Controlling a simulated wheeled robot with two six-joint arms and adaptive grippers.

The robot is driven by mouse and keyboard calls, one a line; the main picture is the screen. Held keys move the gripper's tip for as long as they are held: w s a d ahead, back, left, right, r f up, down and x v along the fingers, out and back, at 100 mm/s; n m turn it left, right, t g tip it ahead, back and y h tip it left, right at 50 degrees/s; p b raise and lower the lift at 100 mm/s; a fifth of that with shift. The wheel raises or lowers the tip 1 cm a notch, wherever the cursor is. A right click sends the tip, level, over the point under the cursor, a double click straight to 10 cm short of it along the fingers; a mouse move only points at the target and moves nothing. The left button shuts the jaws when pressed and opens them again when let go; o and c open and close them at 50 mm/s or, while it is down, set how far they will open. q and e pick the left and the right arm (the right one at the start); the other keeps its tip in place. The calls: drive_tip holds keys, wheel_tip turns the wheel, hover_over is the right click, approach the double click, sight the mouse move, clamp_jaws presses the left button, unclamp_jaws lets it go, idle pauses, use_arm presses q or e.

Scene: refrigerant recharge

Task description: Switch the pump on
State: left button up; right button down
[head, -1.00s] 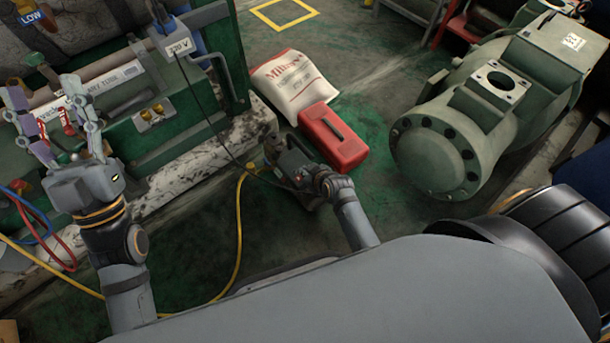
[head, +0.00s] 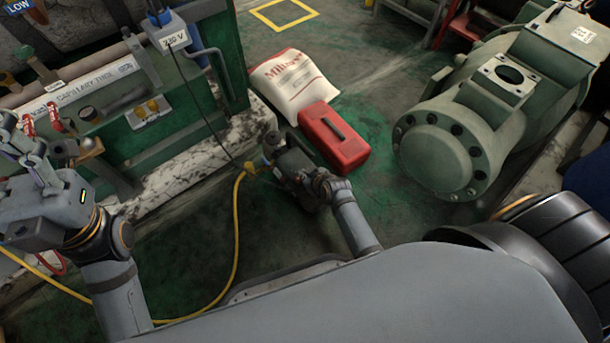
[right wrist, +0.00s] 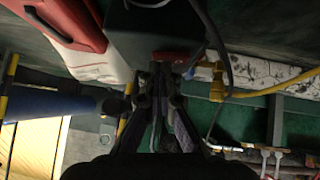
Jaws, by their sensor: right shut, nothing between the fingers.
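The pump (head: 292,162) is a small dark unit on the floor beside the red toolbox, partly hidden by my right gripper (head: 304,180). In the right wrist view the dark pump body (right wrist: 150,30) fills the upper middle, with a red part (right wrist: 178,57) low on its near face. My right gripper (right wrist: 158,75) is shut and empty, its fingertips close to that face just left of or under the red part; contact cannot be told. My left gripper (head: 25,150) is at the left edge by the green machine, its fingers partly cut off and overlapping.
A red toolbox (head: 334,138) and a white sack (head: 293,82) lie just behind the pump. A yellow hose (head: 238,235) runs from the pump across the floor. A large green compressor (head: 450,145) stands right. A 220 V box (head: 172,36) and black cable are at the machine.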

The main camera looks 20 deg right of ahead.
drive_tip(key=shift+d+f, duration=0.15)
drive_tip(key=shift+f, duration=0.1)
drive_tip(key=shift+a, duration=0.2)
drive_tip(key=shift+s+a+p, duration=0.25)
drive_tip(key=shift+a+p, duration=0.4)
drive_tip(key=shift+p, duration=0.15)
